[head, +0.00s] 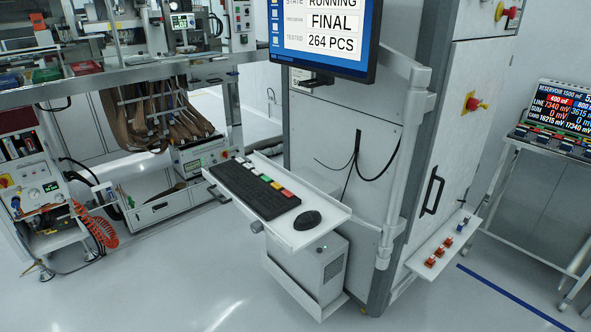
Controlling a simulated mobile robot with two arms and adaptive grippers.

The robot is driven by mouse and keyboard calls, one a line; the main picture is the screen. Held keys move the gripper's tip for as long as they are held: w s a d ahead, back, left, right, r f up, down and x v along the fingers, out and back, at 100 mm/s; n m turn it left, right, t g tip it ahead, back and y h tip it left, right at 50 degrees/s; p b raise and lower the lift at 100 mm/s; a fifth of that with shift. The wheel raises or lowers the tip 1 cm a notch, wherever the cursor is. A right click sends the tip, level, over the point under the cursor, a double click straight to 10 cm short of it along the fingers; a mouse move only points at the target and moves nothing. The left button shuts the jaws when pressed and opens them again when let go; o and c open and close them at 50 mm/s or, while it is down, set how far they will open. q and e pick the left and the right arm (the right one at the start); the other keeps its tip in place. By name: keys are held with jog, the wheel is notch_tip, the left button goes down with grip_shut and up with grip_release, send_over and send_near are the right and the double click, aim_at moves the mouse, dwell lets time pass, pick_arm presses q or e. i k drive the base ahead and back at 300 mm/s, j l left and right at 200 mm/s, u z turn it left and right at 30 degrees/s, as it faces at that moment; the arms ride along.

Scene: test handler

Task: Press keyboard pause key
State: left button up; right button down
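A black keyboard (252,189) lies on a white tray (327,228) that sticks out from the front of a grey cabinet. Along the keyboard's far edge is a row of larger keys: pale ones at the left, then green, yellow and red ones towards the right. Their labels are too small to read, so I cannot tell which is the pause key. A monitor (322,36) above the tray reads "RUNNING", "FINAL" and "264 PCS". Neither of my grippers shows in the head view.
A black mouse (307,220) sits on the tray's right end. A small shelf (440,248) with orange parts juts from the cabinet's right side. A wheeled instrument cart (40,200) stands at the left. Another table with a display (560,108) stands at the right. The floor in front is clear.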

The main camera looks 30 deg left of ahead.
aim_at(276, 186)
jog(key=i+j, duration=0.15)
jog(key=j, duration=0.3)
jog(key=i+j, duration=0.1)
jog(key=j, duration=0.3)
jog(key=i+j+z, duration=0.1)
jog(key=j, duration=0.35)
jog(key=i+j, duration=0.2)
jog(key=j, duration=0.2)
jog(key=i+j, duration=0.1)
jog(key=j, duration=0.35)
jog(key=i+j+z, duration=0.1)
jog(key=j, duration=0.35)
jog(key=i+j, duration=0.1)
jog(key=j, duration=0.35)
